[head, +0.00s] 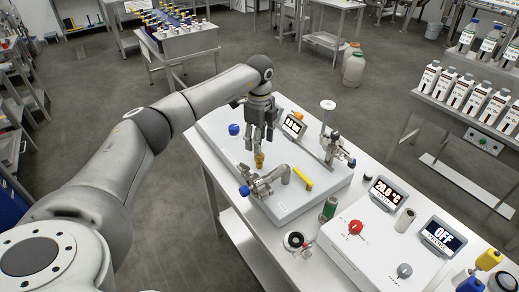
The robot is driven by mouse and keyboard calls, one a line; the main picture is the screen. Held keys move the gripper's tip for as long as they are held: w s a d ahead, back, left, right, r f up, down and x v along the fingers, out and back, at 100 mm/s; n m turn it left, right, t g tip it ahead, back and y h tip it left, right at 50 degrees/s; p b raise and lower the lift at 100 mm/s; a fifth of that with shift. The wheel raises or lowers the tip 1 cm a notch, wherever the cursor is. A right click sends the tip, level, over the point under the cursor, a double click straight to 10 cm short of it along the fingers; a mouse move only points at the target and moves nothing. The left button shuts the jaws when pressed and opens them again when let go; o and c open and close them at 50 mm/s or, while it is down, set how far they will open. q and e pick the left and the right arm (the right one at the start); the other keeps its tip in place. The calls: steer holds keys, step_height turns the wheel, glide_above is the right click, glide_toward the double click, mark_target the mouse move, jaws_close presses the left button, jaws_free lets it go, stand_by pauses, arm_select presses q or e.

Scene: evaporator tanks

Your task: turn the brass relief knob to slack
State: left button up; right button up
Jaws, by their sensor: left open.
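The brass relief knob (259,160) stands upright on the pipework of a white-based rig (222,143) on the table. My left gripper (260,146) is directly above the knob, fingers pointing down and apart. The fingertips are close to the knob's top; I cannot tell whether they touch it. The knob's setting cannot be read. My right gripper does not show.
A blue knob (234,129) and a yellow lever (302,179) sit close by on the rig. A white control box (372,250) with a red dial (355,227) is at the right front.

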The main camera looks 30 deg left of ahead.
arm_select(q)
step_height(320, 180, up, 7)
steer(key=shift+f, duration=0.15)
stand_by(0.5)
